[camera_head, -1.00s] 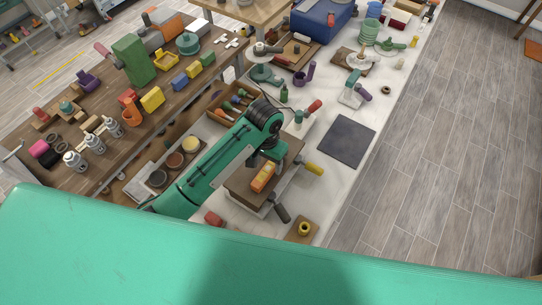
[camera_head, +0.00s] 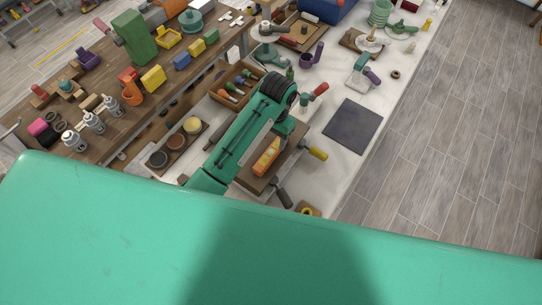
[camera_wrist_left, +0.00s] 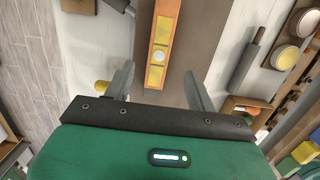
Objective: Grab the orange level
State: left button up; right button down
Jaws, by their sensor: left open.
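The orange level (camera_head: 266,157) lies on a brown board on the white workbench, below my left gripper in the head view. In the left wrist view the level (camera_wrist_left: 162,40) shows its pale vial and points lengthwise toward the gripper. My left gripper (camera_head: 284,130) is over the board near the upper end of the level. In the wrist view its two fingers (camera_wrist_left: 160,82) are spread apart, with the near end of the level between them in the picture. Whether they touch it cannot be told; no grip shows. My right gripper is not in view.
Tools with yellow (camera_head: 318,153) and dark (camera_head: 283,197) handles lie beside the board. A dark mat (camera_head: 352,126) lies to the right. Paint pots (camera_head: 175,142) and a wooden tool tray (camera_head: 236,86) are left of my arm. Floor is open at right.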

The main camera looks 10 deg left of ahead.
aim_at(271, 152)
pick_arm(q)
notch_tip(271, 152, down, 3)
jog(key=shift+s+r, duration=0.15)
jog(key=shift+r, duration=0.05)
jog(key=shift+f+p, duration=0.15)
jog(key=shift+p, duration=0.25)
jog(key=f, duration=0.1)
jog(key=f+p, duration=0.2)
jog(key=f, duration=0.1)
jog(key=shift+s+a, duration=0.1)
jog(key=shift+s, duration=0.2)
jog(key=shift+f, duration=0.45)
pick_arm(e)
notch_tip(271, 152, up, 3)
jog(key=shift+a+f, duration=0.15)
pick_arm(q)
jog(key=shift+c, duration=0.5)
jog(key=c, duration=1)
jog(key=shift+c, duration=0.6)
jog(key=shift+r, duration=0.15)
